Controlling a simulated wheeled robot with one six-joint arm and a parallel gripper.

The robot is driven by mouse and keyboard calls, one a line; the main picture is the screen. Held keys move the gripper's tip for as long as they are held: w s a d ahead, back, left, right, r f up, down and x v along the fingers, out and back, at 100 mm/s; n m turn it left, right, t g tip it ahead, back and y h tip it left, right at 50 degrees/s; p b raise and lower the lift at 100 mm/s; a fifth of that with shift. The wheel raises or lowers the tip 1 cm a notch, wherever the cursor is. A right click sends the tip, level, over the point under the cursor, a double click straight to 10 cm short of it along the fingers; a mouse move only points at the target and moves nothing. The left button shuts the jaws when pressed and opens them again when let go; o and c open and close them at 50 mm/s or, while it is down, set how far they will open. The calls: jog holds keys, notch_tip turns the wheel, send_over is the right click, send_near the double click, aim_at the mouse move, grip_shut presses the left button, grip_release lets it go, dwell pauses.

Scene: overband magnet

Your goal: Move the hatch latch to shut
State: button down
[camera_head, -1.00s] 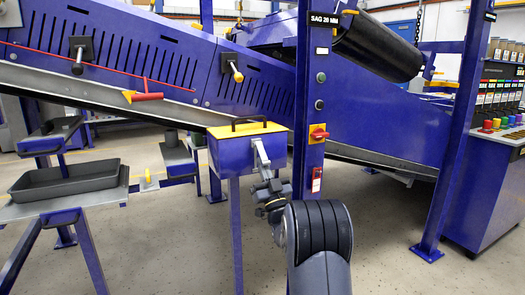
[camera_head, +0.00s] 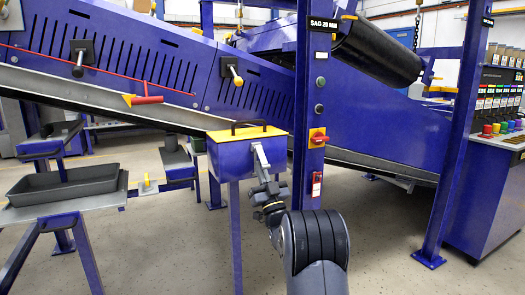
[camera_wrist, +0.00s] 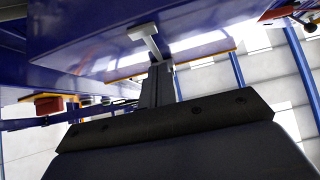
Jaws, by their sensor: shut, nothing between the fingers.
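A blue box (camera_head: 230,160) with a yellow-edged lid and a black handle (camera_head: 248,125) stands on a blue post. A pale grey lever (camera_head: 261,157), which looks like the hatch latch, hangs on the box's right side, slanting down to the right. It also shows in the wrist view as a pale bar (camera_wrist: 145,38) under a blue surface. My gripper (camera_head: 265,188) is at the lever's lower end. In the wrist view my gripper (camera_wrist: 160,78) is shut, with its tip close to the bar. I cannot tell whether they touch.
A blue column (camera_head: 311,110) with a red and yellow switch (camera_head: 318,138) stands just right of the box. The sloping conveyor (camera_head: 120,60) runs behind. A dark tray (camera_head: 65,182) on a stand is at the left. Open floor lies around the posts.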

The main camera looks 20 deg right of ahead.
jog(key=shift+w, duration=0.15)
jog(key=shift+w+f+b, duration=0.25)
jog(key=shift+w+b, duration=0.2)
jog(key=shift+w, duration=0.25)
jog(key=shift+r, duration=0.15)
jog(key=shift+w+r, duration=0.1)
jog(key=shift+w, duration=0.05)
